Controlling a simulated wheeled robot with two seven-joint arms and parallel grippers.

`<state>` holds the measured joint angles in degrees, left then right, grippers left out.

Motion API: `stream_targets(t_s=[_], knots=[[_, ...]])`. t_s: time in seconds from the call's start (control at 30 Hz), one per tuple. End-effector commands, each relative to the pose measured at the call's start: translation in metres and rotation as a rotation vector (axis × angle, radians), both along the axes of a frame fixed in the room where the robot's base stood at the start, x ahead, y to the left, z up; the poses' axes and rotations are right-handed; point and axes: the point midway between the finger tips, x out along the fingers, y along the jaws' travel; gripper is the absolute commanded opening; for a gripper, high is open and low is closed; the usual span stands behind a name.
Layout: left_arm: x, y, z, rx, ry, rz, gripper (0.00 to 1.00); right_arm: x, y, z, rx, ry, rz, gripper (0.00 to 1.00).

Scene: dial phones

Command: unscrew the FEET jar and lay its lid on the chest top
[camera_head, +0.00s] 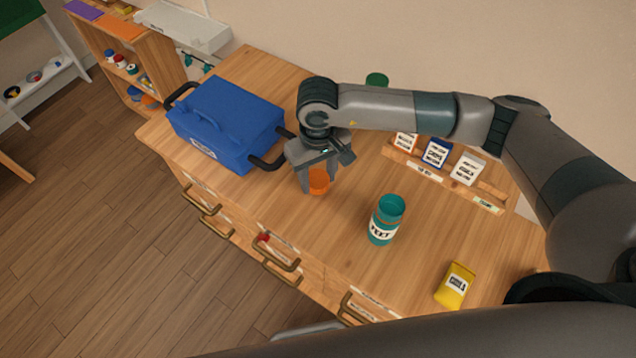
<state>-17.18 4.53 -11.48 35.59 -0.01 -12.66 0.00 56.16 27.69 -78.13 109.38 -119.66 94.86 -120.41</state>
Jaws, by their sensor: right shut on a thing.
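The FEET jar (384,232) is teal with a white label. It stands upright on the wooden chest top (345,265), right of my right gripper. Its top shows a teal rim with a darker inside, and no lid sits on it. My right gripper (318,176) points down and is shut on an orange round lid (319,185). The lid is at or just above the chest top, between the blue case and the jar; I cannot tell whether it touches the wood. My left gripper is not in view.
A blue case (225,122) with dark handles stands left of my right gripper. A wooden rack (430,172) with small labelled packets is at the back right. A yellow packet (456,285) lies near the front right. A green-topped thing (377,79) shows behind my arm.

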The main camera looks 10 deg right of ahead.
Motion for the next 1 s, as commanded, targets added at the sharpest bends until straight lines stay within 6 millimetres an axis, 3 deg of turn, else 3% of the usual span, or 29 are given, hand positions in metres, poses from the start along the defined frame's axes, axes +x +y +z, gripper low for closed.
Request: stream_targets(t_s=[0.4, 0.9, 0.93, 1.0], knots=[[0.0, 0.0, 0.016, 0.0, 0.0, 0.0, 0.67, -0.001, 0.0, -0.035, -0.001, 0.001, -0.001, 0.17], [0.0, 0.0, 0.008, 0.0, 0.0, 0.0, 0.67, 0.0, 0.0, -0.041, -0.001, -0.001, 0.001, 0.17], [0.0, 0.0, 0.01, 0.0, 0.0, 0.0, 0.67, 0.0, 0.0, -0.04, -0.001, -0.001, 0.001, 0.51], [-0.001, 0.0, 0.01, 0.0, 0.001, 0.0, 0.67, 0.0, 0.0, -0.04, -0.001, 0.0, 0.0, 0.62]])
